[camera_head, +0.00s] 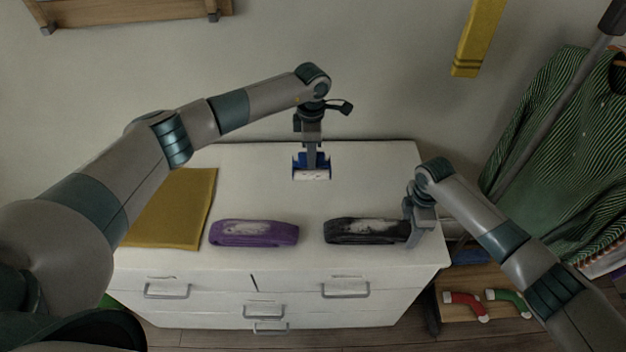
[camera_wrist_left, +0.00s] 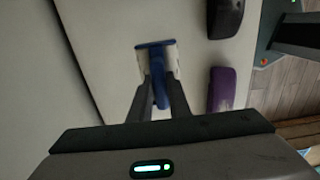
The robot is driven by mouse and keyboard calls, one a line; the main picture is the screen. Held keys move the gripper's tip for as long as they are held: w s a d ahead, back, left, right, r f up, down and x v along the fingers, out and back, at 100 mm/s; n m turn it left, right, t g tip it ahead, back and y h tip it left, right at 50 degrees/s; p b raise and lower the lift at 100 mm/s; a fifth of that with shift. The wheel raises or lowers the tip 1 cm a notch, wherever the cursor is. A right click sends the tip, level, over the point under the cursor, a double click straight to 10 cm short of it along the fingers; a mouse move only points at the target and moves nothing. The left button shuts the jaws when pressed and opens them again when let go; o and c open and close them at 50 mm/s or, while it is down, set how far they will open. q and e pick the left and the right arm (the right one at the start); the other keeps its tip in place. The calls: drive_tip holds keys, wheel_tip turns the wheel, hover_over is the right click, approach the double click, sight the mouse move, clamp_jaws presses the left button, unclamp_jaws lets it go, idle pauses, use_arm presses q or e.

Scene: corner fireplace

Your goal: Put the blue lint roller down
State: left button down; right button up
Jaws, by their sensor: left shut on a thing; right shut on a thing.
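The blue lint roller (camera_head: 312,174) has a blue frame and a pale roll. My left gripper (camera_head: 311,152) is shut on it, pointing down over the back middle of the white dresser top. In the left wrist view the lint roller (camera_wrist_left: 157,60) shows between the fingers of my left gripper (camera_wrist_left: 160,98). I cannot tell whether the roller touches the dresser top. My right gripper (camera_head: 412,232) is shut on the right end of a black case (camera_head: 366,231) on the dresser's right front part.
The white dresser (camera_head: 262,185) has a purple case (camera_head: 254,233) at its front middle and a yellow folded cloth (camera_head: 178,210) on its left. The back left and back right of its top are clear. A green striped shirt (camera_head: 560,130) hangs at right.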

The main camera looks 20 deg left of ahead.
use_arm(q)
drive_tip(key=shift+f, duration=2.7)
drive_tip(key=shift+f, duration=0.1)
drive_tip(key=shift+f, duration=1.8)
drive_tip(key=c, duration=1.7)
unclamp_jaws()
drive_tip(key=shift+f, duration=0.15)
drive_tip(key=shift+o, duration=0.2)
wheel_tip(320, 180, up, 12)
drive_tip(key=shift+r, duration=0.15)
drive_tip(key=shift+o, duration=0.4)
